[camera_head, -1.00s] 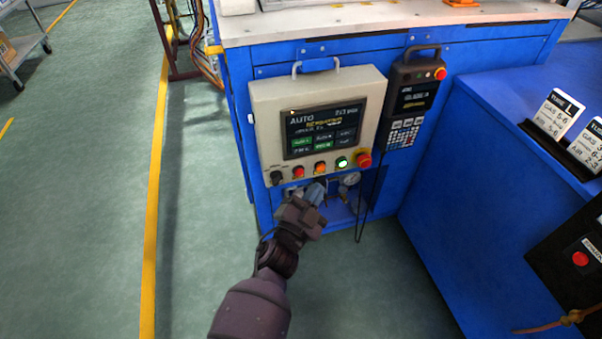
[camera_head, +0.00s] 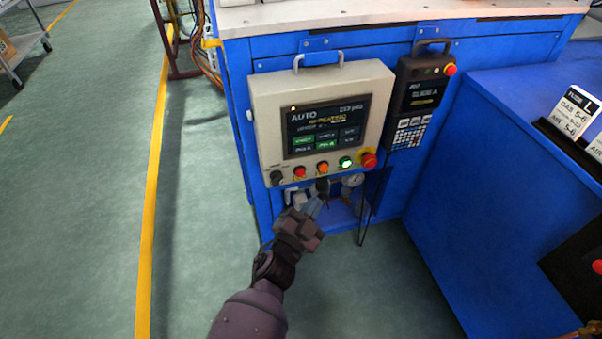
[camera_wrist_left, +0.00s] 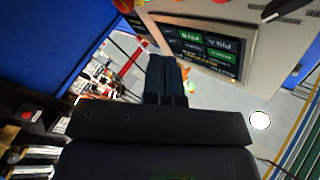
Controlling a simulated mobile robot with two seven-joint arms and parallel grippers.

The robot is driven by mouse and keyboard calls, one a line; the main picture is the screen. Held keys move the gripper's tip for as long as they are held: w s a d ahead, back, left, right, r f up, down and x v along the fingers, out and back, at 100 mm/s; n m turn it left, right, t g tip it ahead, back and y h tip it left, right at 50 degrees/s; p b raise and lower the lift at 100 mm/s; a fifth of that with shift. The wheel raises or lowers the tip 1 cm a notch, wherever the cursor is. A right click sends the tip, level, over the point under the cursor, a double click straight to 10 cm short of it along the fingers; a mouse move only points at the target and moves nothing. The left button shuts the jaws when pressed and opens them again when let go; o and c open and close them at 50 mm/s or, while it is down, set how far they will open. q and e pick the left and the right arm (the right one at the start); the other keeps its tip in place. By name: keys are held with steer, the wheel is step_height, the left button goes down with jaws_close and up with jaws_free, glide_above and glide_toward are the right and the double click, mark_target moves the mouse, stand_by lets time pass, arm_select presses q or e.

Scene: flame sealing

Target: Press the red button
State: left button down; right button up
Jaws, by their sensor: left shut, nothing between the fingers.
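The grey control panel (camera_head: 262,120) hangs on the blue machine, with a lit screen (camera_head: 325,125). Along its lower edge are a black knob (camera_head: 277,178), a red button (camera_head: 299,172), an orange button (camera_head: 322,167), a lit green button (camera_head: 346,162) and a larger red mushroom button (camera_head: 368,160) on a yellow collar. My left gripper (camera_head: 314,204) is shut and empty, below the panel's lower edge and under the orange button. In the left wrist view its closed fingers (camera_wrist_left: 167,82) point towards the tilted panel (camera_wrist_left: 262,35). Contact with a button cannot be seen. My right gripper is out of view.
A black handheld pendant (camera_head: 412,100) with its own red button (camera_head: 449,69) hangs right of the panel. A gauge (camera_head: 352,180) and fittings sit below the panel, near my gripper. A blue cabinet (camera_head: 490,180) stands at right.

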mark_target(300, 172)
arm_select(q)
steer(key=w+a, duration=0.2)
steer(key=w, duration=0.4)
steer(key=shift+b, duration=0.4)
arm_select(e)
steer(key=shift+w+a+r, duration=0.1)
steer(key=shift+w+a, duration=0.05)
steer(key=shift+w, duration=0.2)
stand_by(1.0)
arm_select(q)
steer(key=shift+w, duration=0.1)
stand_by(0.4)
steer(key=shift+w+a+f, duration=0.1)
steer(key=shift+w+a, duration=0.05)
steer(key=shift+w, duration=0.1)
